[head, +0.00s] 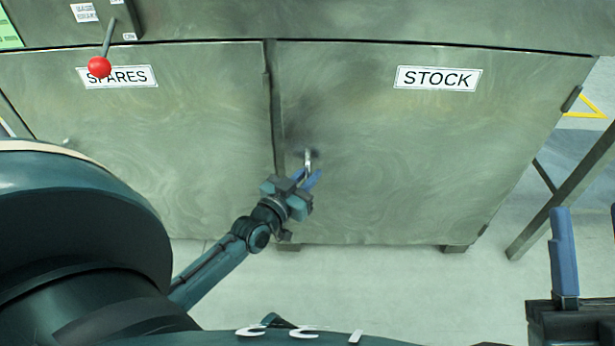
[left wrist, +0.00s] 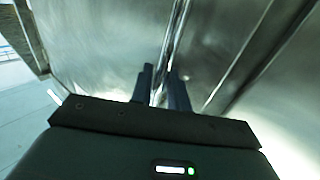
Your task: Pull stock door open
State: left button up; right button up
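The stock door (head: 420,140) is the right-hand grey metal door under the STOCK label (head: 438,78); it looks closed, flush with the door beside it. Its upright metal handle (head: 308,158) is near the door's left edge. My left gripper (head: 306,179) is at the handle, one blue finger on each side. In the left wrist view, the bar (left wrist: 175,45) runs down between the two dark fingers (left wrist: 160,85). Whether they press on it is too small to tell. My right gripper (head: 590,235) is at the lower right, fingers apart, empty and away from the door.
The spares door (head: 170,150) is to the left, closed. A red-knobbed lever (head: 99,67) sticks out above it. A cabinet support leg (head: 560,195) slants at the right. Pale floor (head: 400,285) in front of the doors is clear.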

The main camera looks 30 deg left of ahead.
pick_arm(q)
grip_shut()
jog(key=shift+s+d, duration=0.1)
jog(key=shift+s, duration=0.1)
dwell(0.3)
